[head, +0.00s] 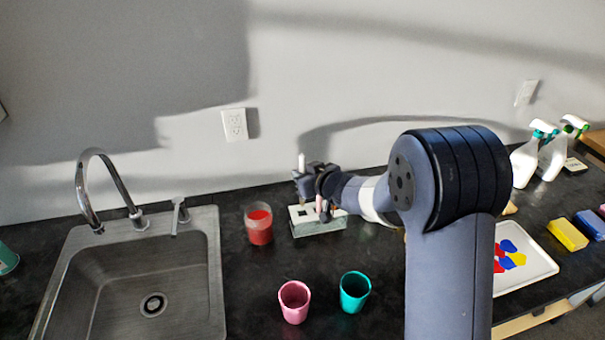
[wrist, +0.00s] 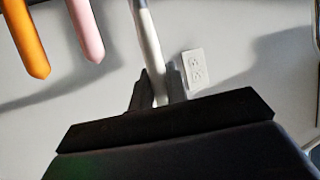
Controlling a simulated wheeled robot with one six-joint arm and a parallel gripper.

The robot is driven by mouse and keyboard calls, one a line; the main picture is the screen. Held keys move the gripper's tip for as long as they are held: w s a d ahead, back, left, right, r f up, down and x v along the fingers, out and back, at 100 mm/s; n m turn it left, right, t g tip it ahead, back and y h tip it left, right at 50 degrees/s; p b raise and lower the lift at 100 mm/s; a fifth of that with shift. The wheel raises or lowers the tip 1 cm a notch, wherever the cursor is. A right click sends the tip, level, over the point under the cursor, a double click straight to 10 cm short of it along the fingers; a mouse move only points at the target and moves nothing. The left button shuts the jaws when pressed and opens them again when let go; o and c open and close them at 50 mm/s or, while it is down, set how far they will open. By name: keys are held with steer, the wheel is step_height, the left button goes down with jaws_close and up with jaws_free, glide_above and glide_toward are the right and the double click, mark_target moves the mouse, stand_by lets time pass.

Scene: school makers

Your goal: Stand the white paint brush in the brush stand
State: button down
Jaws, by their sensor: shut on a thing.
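The white paint brush (head: 301,160) is upright in my gripper (head: 304,178), its white end showing above the jaws in the head view. In the wrist view the brush (wrist: 149,40) runs between the two dark fingers of my gripper (wrist: 157,90), which are shut on it. The brush stand (head: 320,228) is a pale grey-green block with dark square openings on top, on the black counter directly below my gripper. My gripper hides part of it. The brush's lower end is hard to make out, so I cannot tell whether it is in an opening.
In the wrist view an orange handle (wrist: 25,40) and a pink handle (wrist: 86,30) are beside the brush. A jar of red paint (head: 259,225) stands left of the stand. Pink (head: 294,302) and teal (head: 355,291) cups stand in front. The sink (head: 75,265) is left.

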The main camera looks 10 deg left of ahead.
mark_target(303, 204)
steer(key=shift+f+b, duration=2.95)
steer(key=shift+f, duration=1.1)
steer(key=c, duration=1.3)
jaws_free()
steer(key=v, duration=1.1)
steer(key=shift+f, duration=0.1)
